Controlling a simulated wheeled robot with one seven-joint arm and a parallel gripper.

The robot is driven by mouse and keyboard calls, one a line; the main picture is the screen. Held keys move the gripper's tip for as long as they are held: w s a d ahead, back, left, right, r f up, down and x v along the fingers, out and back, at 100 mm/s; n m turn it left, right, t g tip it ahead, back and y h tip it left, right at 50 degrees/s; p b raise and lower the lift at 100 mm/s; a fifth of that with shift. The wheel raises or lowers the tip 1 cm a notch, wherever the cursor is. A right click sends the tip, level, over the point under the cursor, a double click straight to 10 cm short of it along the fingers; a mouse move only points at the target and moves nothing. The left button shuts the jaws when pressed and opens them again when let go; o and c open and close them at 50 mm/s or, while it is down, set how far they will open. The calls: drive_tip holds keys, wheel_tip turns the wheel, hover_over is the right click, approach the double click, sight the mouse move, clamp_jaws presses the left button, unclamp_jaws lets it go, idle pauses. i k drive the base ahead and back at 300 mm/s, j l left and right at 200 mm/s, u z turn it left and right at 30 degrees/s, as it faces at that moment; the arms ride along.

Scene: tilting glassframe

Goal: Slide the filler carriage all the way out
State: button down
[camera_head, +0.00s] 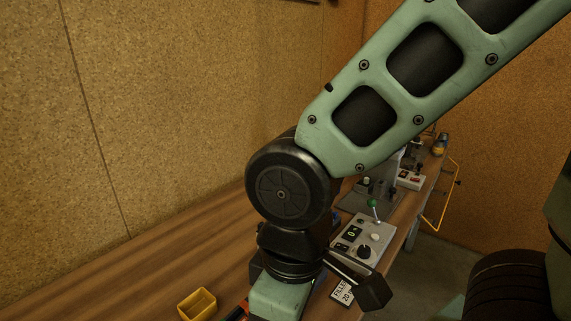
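I cannot clearly make out the filler carriage; my arm covers much of the bench's middle. A small white sign (342,292), apparently reading "FILLER 20", stands just right of my lower arm link. A metal bar ending in a dark block (373,291) slants down to the right beside the sign; I cannot tell what it belongs to. A grey control box (362,243) with a green display and a black knob sits behind it. A lever with a green ball (372,203) rises behind the box. My gripper is not in view; my arm runs down past the bottom edge.
The wooden bench (140,282) is bare at the left, along a cork-like wall. A yellow bin (198,304) stands near the bottom edge. Farther back are a grey plate (384,213), a small white box (410,180) and a yellow frame (443,200) at the bench's right side.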

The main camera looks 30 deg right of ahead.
sight(379, 192)
drive_tip(key=i+l+z, duration=0.15)
drive_tip(key=l, duration=0.25)
drive_tip(key=i+l+z, duration=0.2)
drive_tip(key=l, duration=0.2)
drive_tip(key=i+l+z, duration=0.15)
drive_tip(key=l, duration=0.2)
